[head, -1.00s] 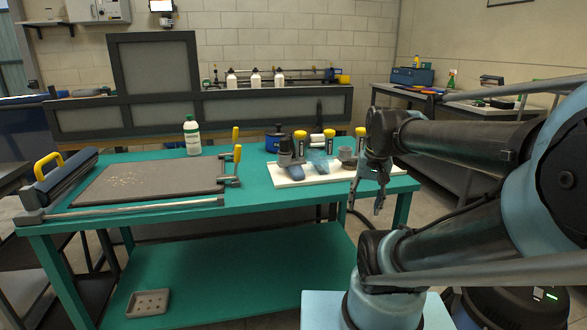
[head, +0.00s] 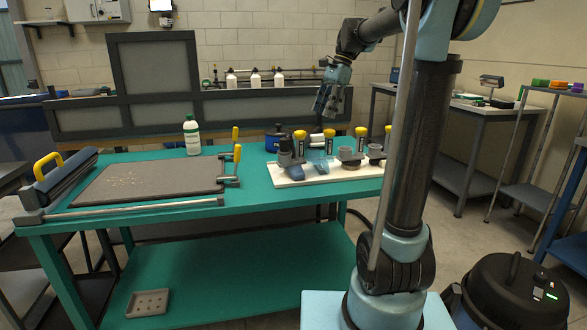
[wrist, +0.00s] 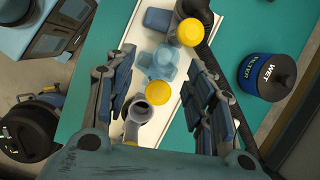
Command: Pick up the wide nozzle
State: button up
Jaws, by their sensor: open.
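A white board (head: 300,183) on the green table holds several nozzle-like pieces beside yellow-capped posts. One is a flared, see-through blue nozzle (head: 320,168); it also shows in the wrist view (wrist: 168,68). Beside it is a dark piece (head: 284,157) with a solid blue foot (head: 293,172). To the right are grey round pieces (head: 345,153). I cannot tell for sure which is the wide nozzle. My gripper (head: 325,108) is open and empty, above the board and pointing down. In the wrist view the see-through nozzle lies between my fingers (wrist: 160,62), below them.
A blue wet-filter canister (wrist: 266,76) stands behind the board; it shows in the head view too (head: 277,139). A white bottle (head: 192,136) and a grey mat (head: 150,185) are to the left. A dark round vacuum (head: 505,290) stands on the floor at right.

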jog(key=w+a+r+m, duration=0.1)
jog(key=w+a, duration=0.1)
jog(key=w, duration=0.1)
send_near(300, 145)
jog(key=f, duration=0.1)
jog(key=w+f, duration=0.1)
jog(key=f, duration=0.3)
jog(key=shift+w+a+f, duration=0.15)
jog(key=shift+a, duration=0.15)
jog(key=shift+a+x, duration=0.25)
jog(key=shift+x, duration=1.05)
jog(key=shift+a+x, duration=0.2)
jog(key=shift+x, duration=1.15)
jog(key=c, duration=1.1)
